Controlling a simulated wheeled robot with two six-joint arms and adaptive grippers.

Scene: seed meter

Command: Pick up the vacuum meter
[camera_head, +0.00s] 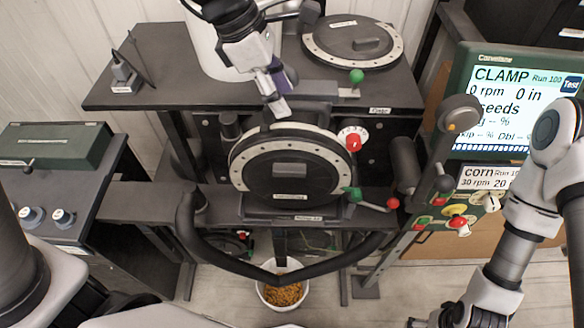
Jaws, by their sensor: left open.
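A round black meter with a pale, dotted rim (290,170) stands upright in the middle of the dark stand; I take it to be the vacuum meter. Its label is too small to read. My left gripper (279,92) is open, just above the meter's top edge, with its fingers pointing down. I see nothing between the fingers, and I cannot tell whether a fingertip touches the housing. My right gripper (462,317) is low at the right, partly cut off by the bottom edge and away from the meter; its jaws are unclear.
A second round plate (352,40) lies on the upper shelf. A red knob (353,142) and green knob (353,194) sit close to the meter's right side. A monitor (515,100) stands at the right. A white bowl of corn (283,290) is below, behind a black curved bar.

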